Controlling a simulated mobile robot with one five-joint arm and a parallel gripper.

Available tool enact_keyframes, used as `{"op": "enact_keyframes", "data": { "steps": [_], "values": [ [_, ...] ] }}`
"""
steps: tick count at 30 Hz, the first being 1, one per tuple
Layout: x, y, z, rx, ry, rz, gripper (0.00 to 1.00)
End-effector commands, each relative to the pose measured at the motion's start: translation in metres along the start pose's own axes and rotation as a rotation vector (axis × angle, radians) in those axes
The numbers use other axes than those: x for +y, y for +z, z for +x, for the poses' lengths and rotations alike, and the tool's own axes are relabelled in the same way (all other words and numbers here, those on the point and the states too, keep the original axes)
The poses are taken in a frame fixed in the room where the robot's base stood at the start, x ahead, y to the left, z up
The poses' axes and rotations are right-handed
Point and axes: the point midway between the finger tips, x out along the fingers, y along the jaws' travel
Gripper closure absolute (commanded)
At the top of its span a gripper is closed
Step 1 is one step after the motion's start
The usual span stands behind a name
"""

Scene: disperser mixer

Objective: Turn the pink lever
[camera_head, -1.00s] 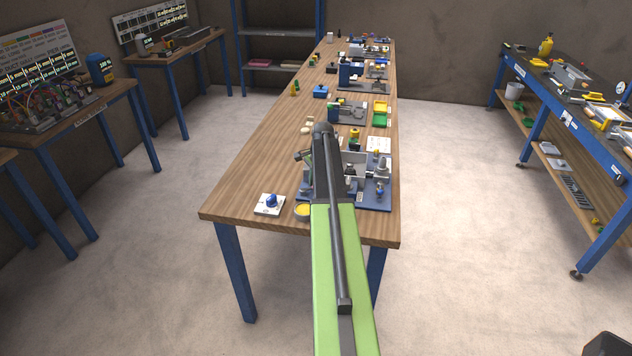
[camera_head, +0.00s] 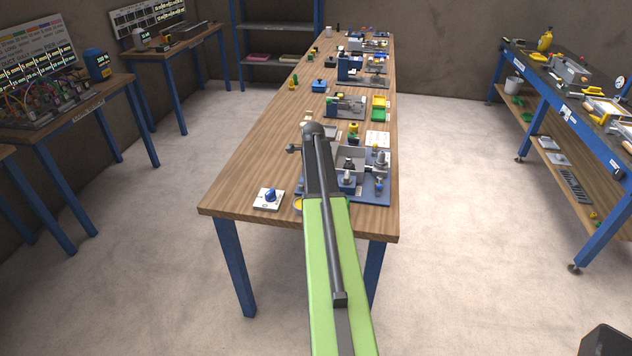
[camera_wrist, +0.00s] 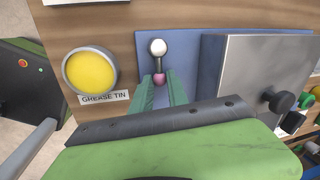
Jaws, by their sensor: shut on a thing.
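The pink lever (camera_wrist: 159,78) shows in the wrist view as a small pink piece at the near end of a short dark stem. A pale round ball (camera_wrist: 157,47) sits at the stem's far end, over a blue base plate (camera_wrist: 190,45). My gripper (camera_wrist: 161,86) has its two green fingers on either side of the pink piece and is shut on it. The fingers hide part of it. In the head view my arm covers this spot, so the lever cannot be made out there.
A yellow grease tin (camera_wrist: 91,73) stands left of my fingers. A grey metal box (camera_wrist: 240,70) with dark knobs stands close on the right. In the head view, a blue-knobbed white block (camera_head: 269,198) sits at the near left of the wooden table (camera_head: 235,190).

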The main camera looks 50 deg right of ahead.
Motion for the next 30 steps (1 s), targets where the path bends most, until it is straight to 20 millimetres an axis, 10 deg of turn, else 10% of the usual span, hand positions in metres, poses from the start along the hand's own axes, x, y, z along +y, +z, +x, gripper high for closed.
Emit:
{"op": "enact_keyframes", "data": {
  "steps": [14,15,19,30],
  "values": [
    [-0.0008,0.0053,-0.0004,-0.007,-0.004,0.008,1.0],
    [-0.0009,0.0052,-0.0004,-0.007,-0.004,0.008,0.75],
    [-0.0006,0.0035,-0.0004,-0.004,-0.003,0.009,0.59],
    [-0.0004,0.0011,-0.0045,-0.001,-0.002,0.01,0.59]
  ]
}}
